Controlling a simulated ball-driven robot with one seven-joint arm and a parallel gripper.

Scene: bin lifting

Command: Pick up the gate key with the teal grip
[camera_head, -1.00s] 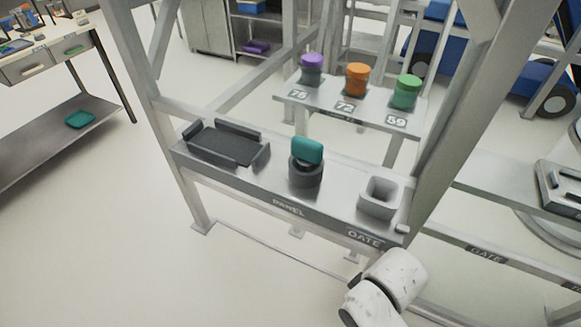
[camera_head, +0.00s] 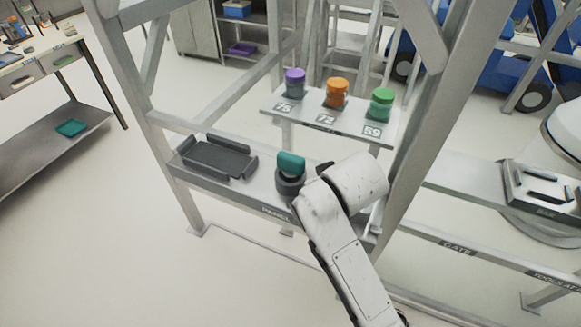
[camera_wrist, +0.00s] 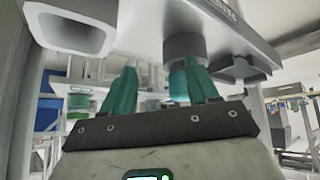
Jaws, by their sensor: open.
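The gate key's teal grip (camera_head: 290,163) stands upright in a dark round holder (camera_head: 289,184) on the grey panel shelf (camera_head: 245,193). In the wrist view, which looks upside down, the holder (camera_wrist: 185,46) shows at the top with the teal grip (camera_wrist: 178,84) below it. My gripper (camera_wrist: 160,80) is open, with teal fingers. The grip appears near the right finger and partly behind it; I cannot tell if they touch. In the head view my white arm reaches in just right of the key, and my fingers are mostly hidden.
A dark tray (camera_head: 216,159) lies left of the key. A pale square socket (camera_wrist: 68,30) shows in the wrist view; my arm hides it in the head view. Purple (camera_head: 294,82), orange (camera_head: 337,92) and green (camera_head: 381,102) jars stand on a shelf behind. Frame posts flank the panel.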

